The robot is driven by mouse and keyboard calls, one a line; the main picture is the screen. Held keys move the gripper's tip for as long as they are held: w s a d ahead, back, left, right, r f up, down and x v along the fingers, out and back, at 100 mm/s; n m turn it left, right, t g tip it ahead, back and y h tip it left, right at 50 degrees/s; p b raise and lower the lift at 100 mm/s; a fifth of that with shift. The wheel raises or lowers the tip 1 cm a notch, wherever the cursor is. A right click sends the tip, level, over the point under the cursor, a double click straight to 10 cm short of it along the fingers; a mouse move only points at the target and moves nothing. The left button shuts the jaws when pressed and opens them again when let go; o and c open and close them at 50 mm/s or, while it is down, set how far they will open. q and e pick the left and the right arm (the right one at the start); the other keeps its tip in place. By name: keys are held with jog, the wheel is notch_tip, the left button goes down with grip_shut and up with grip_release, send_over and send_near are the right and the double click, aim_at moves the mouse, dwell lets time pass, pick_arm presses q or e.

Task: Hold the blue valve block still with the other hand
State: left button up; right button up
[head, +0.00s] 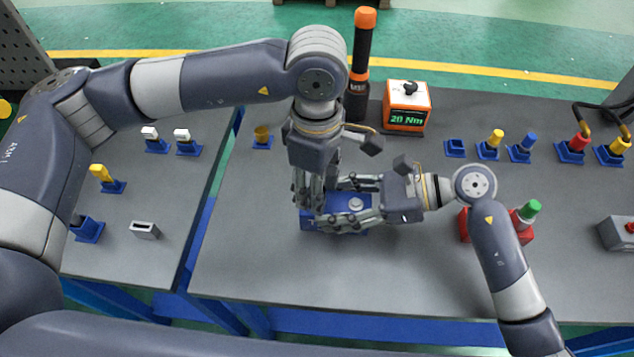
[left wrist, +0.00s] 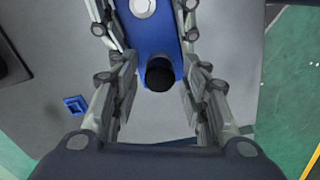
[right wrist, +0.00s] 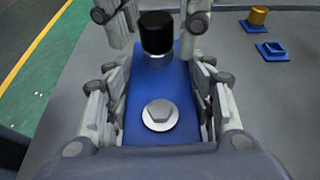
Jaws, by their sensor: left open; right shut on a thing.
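The blue valve block (head: 338,203) lies on the bench in the middle, with a pale hex bolt on top and a black round knob (left wrist: 160,74) at one end. My right gripper (head: 345,203) comes from the right and is shut on the block. In the right wrist view its fingers lie along both long sides of the block (right wrist: 150,88). My left gripper (head: 308,203) reaches down at the block's left end. Its fingers (left wrist: 157,85) are open on either side of the knob. In the head view the left gripper hides the knob.
Behind stand an orange-black tool (head: 361,60) and an orange box reading 20 Nm (head: 406,108). A red stand with a green-topped part (head: 529,211) is near my right arm. Blue holders (head: 490,152) line the back right. Bench in front of the block is clear.

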pick_arm(q)
jog(key=shift+c, duration=0.2)
grip_shut()
jog(key=m, duration=0.5)
jog(key=shift+m, duration=0.5)
jog(key=m, duration=0.4)
jog(key=shift+m, duration=0.3)
jog(key=shift+m, duration=0.5)
jog(key=m, duration=0.3)
jog(key=shift+m, duration=0.4)
